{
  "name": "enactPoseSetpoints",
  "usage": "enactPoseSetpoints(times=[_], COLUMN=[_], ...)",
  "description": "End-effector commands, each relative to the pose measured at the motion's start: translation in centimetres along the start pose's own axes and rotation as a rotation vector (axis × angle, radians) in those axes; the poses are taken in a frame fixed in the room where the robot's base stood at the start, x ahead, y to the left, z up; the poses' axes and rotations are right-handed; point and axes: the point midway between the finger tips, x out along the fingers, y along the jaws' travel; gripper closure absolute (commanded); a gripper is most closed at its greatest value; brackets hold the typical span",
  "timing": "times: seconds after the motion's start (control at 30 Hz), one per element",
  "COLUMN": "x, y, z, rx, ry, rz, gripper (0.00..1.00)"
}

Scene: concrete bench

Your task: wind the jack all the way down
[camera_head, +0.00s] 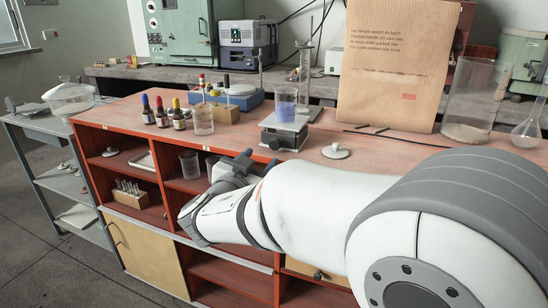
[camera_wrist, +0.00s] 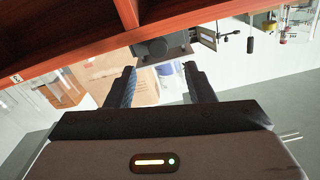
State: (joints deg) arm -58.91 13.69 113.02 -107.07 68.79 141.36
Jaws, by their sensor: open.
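The jack (camera_head: 284,133) is a small grey lab jack on the red bench top near its front edge. Its top plate is raised a little above its base. A beaker of blue-violet liquid (camera_head: 285,104) stands on it. My gripper (camera_head: 258,164) is at the bench's front edge, just in front of and below the jack, partly hidden by my arm. In the wrist view, which is upside down, my gripper (camera_wrist: 161,82) is open and empty. The grey jack with a dark round knob (camera_wrist: 157,47) lies beyond the fingertips, between them and apart from them.
Dropper bottles (camera_head: 162,113) and a glass beaker (camera_head: 203,120) stand left of the jack. A white lidded piece (camera_head: 335,151) lies to its right. A brown paper bag (camera_head: 396,70) and a large glass jar (camera_head: 470,103) stand behind. Open red shelves (camera_head: 178,164) lie below the bench top.

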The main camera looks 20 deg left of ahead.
Motion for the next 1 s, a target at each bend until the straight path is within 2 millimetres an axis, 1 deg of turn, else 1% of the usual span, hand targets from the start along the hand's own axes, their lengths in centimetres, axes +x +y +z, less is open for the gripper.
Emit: enactPoseSetpoints(times=[0.03, 0.2, 0.3, 0.4, 0.53, 0.77, 1.0], x=[0.8, 3.8, 5.2, 6.2, 6.8, 6.8, 6.9], y=[0.1, 0.2, 0.2, 0.3, 0.3, 0.3, 0.3], z=[0.0, -0.1, 0.0, -0.1, 0.0, -0.1, -0.1], rx=[-0.001, -0.001, -0.002, -0.002, -0.002, -0.003, -0.003], ry=[0.000, 0.000, -0.001, -0.001, -0.002, -0.002, -0.002], rz=[0.003, 0.007, 0.006, 0.006, 0.005, 0.005, 0.006], gripper=[0.51, 0.51, 0.51, 0.51, 0.51, 0.51, 0.70])
